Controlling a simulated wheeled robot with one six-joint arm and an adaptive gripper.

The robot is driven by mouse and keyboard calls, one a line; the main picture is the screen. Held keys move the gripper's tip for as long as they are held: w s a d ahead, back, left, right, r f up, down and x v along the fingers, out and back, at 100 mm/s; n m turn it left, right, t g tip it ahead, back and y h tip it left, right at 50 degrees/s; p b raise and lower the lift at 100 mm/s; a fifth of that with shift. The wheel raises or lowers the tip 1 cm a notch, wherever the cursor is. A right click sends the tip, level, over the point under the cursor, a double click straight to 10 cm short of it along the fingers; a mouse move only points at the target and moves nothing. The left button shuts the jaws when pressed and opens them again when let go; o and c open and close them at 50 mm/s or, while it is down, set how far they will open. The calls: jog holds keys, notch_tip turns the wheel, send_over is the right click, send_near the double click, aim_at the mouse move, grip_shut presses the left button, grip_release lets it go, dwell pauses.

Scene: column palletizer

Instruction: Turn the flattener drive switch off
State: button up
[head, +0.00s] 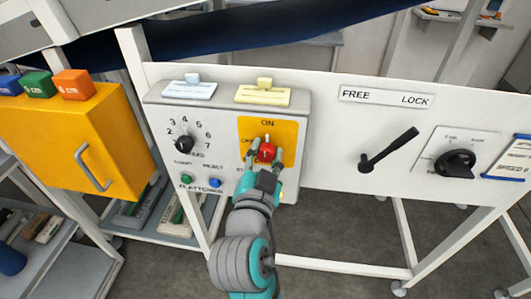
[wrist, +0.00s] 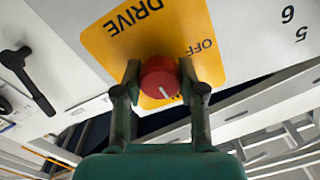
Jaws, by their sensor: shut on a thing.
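The flattener drive switch is a round red knob (head: 266,152) on a yellow plate (head: 289,128) of the grey control box. ON is printed above the knob and OFF at its upper left. In the wrist view the red knob (wrist: 159,78) sits between my two fingers, and its short white mark points down in that picture, away from the DRIVE print and toward the ON side. My gripper (head: 265,151) is shut on the knob, one finger on each side; it also shows in the wrist view (wrist: 160,72). The fingers hide part of the yellow plate.
A black numbered dial (head: 184,143), a green button (head: 186,180) and a blue button (head: 215,183) are left of the knob. A black FREE/LOCK lever (head: 388,150) and another black rotary knob (head: 456,163) are to the right. A yellow box (head: 62,135) stands far left.

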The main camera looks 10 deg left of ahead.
jog(key=n, duration=0.4)
jog(key=shift+n, duration=0.4)
jog(key=n, duration=0.9)
jog(key=shift+n, duration=1.9)
jog(key=o, duration=1.2)
jog(key=shift+c, duration=0.2)
